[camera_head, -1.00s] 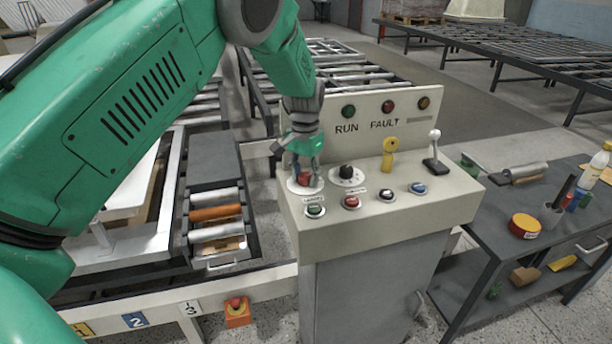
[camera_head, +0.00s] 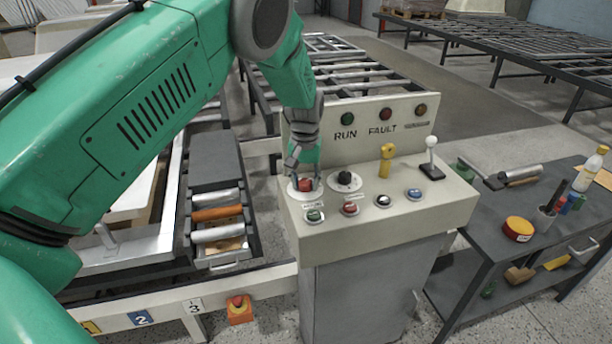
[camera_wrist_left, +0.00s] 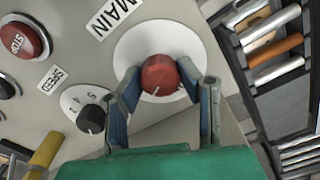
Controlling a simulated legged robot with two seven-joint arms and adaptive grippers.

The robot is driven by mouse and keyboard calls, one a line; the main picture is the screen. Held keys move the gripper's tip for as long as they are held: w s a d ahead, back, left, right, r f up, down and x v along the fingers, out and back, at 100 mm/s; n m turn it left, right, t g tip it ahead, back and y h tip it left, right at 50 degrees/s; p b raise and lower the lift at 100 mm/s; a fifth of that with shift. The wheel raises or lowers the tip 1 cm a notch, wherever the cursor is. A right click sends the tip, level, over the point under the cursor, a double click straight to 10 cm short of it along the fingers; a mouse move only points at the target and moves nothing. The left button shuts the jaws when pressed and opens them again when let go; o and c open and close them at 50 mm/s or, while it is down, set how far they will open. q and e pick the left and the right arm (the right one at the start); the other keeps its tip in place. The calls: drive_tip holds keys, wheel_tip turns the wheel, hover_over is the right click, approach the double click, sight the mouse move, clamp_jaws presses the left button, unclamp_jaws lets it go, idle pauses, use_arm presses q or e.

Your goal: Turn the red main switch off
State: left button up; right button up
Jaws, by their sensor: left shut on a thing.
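The red main switch (camera_head: 306,185) is a round red knob on a white disc at the left of the control panel's top. In the left wrist view the knob (camera_wrist_left: 158,75) shows a small white mark, beside the MAIN label (camera_wrist_left: 115,17). My left gripper (camera_head: 304,178) comes down from above, its fingers on either side of the knob, shut on it. In the left wrist view my left gripper (camera_wrist_left: 170,80) has one blue-grey finger on each side of the knob. My right gripper is not in view.
Right of the switch are the black speed dial (camera_head: 345,179), yellow handle (camera_head: 386,160) and white-topped lever (camera_head: 431,157). Several push buttons line the front, including a red STOP button (camera_wrist_left: 24,38). The RUN/FAULT board (camera_head: 372,125) stands behind. A side table (camera_head: 540,205) is at right.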

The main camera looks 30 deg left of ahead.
use_arm(q)
drive_tip(key=n+p, duration=0.2)
drive_tip(key=n, duration=0.3)
drive_tip(key=shift+r+n, duration=0.1)
drive_tip(key=shift+n, duration=0.2)
drive_tip(key=n+p, duration=0.1)
drive_tip(key=n, duration=0.2)
drive_tip(key=shift+w, duration=0.1)
drive_tip(key=shift+n, duration=2)
drive_tip(key=o, duration=1)
drive_tip(key=shift+o, duration=0.7)
drive_tip(key=shift+w+d, duration=0.1)
